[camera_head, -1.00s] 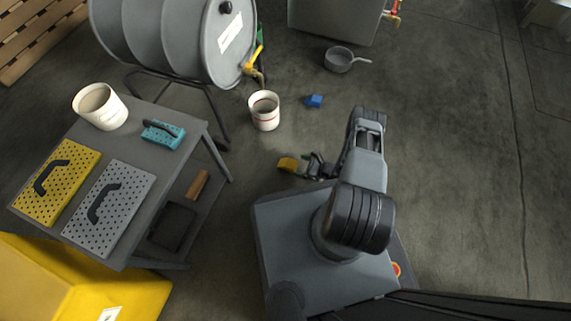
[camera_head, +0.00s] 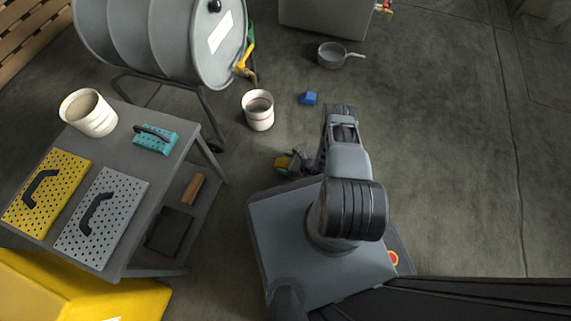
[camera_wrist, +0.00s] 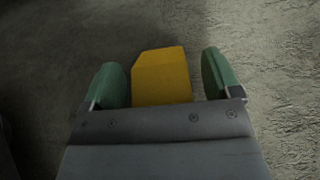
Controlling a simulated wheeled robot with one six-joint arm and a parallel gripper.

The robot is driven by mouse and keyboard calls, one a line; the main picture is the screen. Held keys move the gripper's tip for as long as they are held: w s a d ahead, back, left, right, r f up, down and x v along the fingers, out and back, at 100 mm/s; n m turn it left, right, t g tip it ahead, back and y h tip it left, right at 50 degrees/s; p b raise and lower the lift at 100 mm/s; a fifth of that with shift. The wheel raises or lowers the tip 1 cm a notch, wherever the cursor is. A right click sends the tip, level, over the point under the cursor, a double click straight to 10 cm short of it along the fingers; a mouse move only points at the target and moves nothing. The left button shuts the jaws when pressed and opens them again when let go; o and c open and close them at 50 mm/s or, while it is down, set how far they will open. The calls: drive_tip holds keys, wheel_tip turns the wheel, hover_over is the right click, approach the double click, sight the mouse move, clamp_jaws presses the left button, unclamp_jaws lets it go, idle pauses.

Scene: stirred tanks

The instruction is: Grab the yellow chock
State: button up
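The yellow chock (camera_wrist: 162,76) lies on the floor between the two green fingertips of my gripper (camera_wrist: 168,84) in the wrist view. A gap shows on each side of it, so the fingers do not touch it; the gap on the left is small. In the head view the yellow chock (camera_head: 283,162) is partly hidden by my gripper (camera_head: 291,161), which is low near the floor beside my base. The near end of the chock is hidden behind the gripper body in the wrist view.
A blue block (camera_head: 308,98), a white bucket (camera_head: 259,112) and a grey pan (camera_head: 335,56) stand on the floor beyond. A grey cart (camera_head: 185,143) with perforated plates is at left. A drum (camera_head: 150,40) lies on a stand behind. Floor at right is clear.

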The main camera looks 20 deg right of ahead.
drive_tip(key=c, duration=1)
drive_tip(key=shift+r, duration=0.1)
